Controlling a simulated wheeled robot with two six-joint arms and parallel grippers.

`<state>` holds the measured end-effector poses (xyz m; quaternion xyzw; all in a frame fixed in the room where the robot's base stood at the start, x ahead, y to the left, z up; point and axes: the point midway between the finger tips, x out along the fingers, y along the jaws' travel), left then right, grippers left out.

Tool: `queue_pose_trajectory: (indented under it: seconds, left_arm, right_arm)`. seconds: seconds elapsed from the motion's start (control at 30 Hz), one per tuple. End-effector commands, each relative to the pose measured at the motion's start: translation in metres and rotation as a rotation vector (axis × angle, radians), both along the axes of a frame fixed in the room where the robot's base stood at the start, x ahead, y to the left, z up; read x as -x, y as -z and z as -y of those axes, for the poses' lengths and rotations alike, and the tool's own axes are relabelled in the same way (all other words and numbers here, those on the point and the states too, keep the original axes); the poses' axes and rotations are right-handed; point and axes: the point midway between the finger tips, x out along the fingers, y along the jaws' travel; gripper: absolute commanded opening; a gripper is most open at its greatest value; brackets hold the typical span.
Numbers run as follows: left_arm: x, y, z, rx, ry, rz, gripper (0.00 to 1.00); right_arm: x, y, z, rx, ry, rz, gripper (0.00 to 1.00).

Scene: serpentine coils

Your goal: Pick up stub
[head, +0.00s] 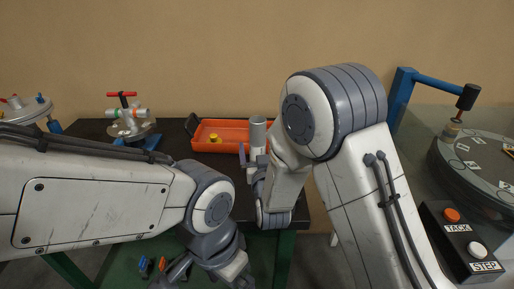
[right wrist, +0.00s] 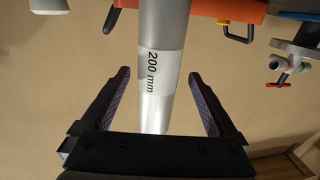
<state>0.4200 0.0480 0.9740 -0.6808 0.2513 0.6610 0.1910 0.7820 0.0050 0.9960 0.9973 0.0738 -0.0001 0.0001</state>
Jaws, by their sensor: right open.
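The stub is a grey metal cylinder (head: 258,132) that stands upright near the right end of the dark bench in the head view. In the right wrist view the stub (right wrist: 162,35) runs between the fingers and carries a white band marked "200 mm". My right gripper (right wrist: 168,72) is open, with one finger on each side of the stub and a visible gap to both. In the head view my right gripper (head: 249,165) is at the stub, partly hidden by its own wrist. My left gripper (head: 178,268) hangs low in front of the bench; its jaws are unclear.
An orange tray (head: 226,127) with a yellow piece (head: 212,138) lies left of the stub. A valve fitting with a red handle (head: 122,95) stands farther left on the bench (head: 178,128). At right are a round table (head: 480,150) and a button box (head: 455,232).

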Motion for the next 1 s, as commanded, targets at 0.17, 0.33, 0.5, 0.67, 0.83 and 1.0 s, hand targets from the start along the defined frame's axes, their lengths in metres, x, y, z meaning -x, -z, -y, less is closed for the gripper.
queue_pose_trajectory:
  seconds: [0.17,0.33,0.5,0.67,0.83,1.0]
  left_arm:
    - [0.0,-0.011,0.0,0.0,0.0,0.0,0.94]
    - [0.0,-0.015,0.0,0.0,0.0,0.0,0.94]
    - [0.0,-0.014,0.0,0.0,0.0,0.0,0.94]
    - [0.0,-0.014,0.0,0.0,0.0,0.0,0.94]
    - [0.0,-0.014,0.0,0.0,0.0,0.0,0.94]
    - [0.0,-0.014,0.0,0.0,0.0,0.0,0.94]
  right_arm:
    - [-0.027,0.003,-0.001,0.0,0.003,0.0,0.94]
    - [-0.045,0.004,-0.004,-0.001,0.002,0.0,0.94]
    - [-0.048,0.005,-0.004,0.0,0.001,0.0,0.94]
    - [-0.048,0.005,-0.004,0.0,0.001,0.0,0.71]
    - [-0.048,0.005,-0.004,0.0,0.001,0.0,0.06]
    - [-0.048,0.003,-0.004,-0.002,0.002,0.005,0.0]
